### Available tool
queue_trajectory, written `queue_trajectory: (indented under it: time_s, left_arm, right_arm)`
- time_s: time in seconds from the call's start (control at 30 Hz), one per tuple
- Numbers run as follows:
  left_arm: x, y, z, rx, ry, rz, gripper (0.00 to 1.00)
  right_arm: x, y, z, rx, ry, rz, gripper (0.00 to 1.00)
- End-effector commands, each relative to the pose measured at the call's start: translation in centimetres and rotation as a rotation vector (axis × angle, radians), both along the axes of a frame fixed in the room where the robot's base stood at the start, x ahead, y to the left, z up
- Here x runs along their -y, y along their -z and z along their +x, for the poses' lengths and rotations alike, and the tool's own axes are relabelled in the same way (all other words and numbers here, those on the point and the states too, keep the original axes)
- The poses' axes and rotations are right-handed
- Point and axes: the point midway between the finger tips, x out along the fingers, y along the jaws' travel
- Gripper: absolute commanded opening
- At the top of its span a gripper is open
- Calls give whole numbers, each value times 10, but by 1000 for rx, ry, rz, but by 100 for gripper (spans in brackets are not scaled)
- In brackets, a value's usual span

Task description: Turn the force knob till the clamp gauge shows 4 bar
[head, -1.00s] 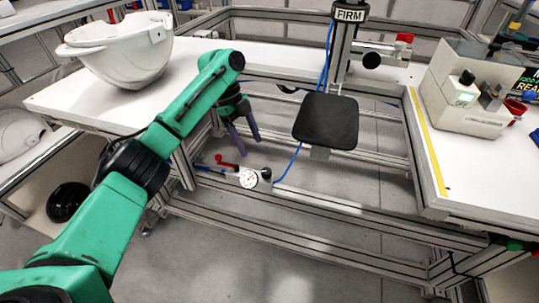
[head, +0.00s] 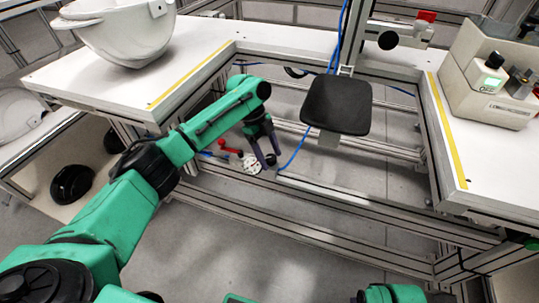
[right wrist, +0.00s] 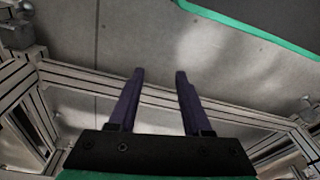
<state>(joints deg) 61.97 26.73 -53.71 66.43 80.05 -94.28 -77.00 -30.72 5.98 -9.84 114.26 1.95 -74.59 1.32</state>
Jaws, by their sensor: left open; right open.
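The clamp gauge (head: 252,165) is a small round white dial low on the frame, below the bench; its reading is too small to make out. A red lever (head: 229,147) sits just left of and above it. My left gripper (head: 271,160) points down with its purple fingers apart, at the right side of the gauge. My right gripper (right wrist: 160,75) is open and empty above the grey floor and a metal rail.
A black pad (head: 337,104) on the clamp column stands right of the left gripper. A blue hose (head: 293,157) runs down to the gauge area. White benches flank the gap, one with a helmet shell (head: 122,32), one with a beige device (head: 490,88). Aluminium rails (head: 330,205) cross below.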

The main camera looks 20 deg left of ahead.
Motion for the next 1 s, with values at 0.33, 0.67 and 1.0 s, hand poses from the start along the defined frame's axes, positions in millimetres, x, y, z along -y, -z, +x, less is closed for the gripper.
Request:
queue_trajectory:
  time_s: [0.33,0.67,1.0]
  left_arm:
    - [0,-1,0,-1,0,0,0]
    - [-1,-3,-1,-3,-29,2,0]
    - [-1,-8,-2,-5,-183,1,0]
  right_arm:
    - [0,0,0,0,0,0,49]
    - [3,16,-4,-9,6,-8,49]
    - [24,82,-41,-29,20,-43,49]
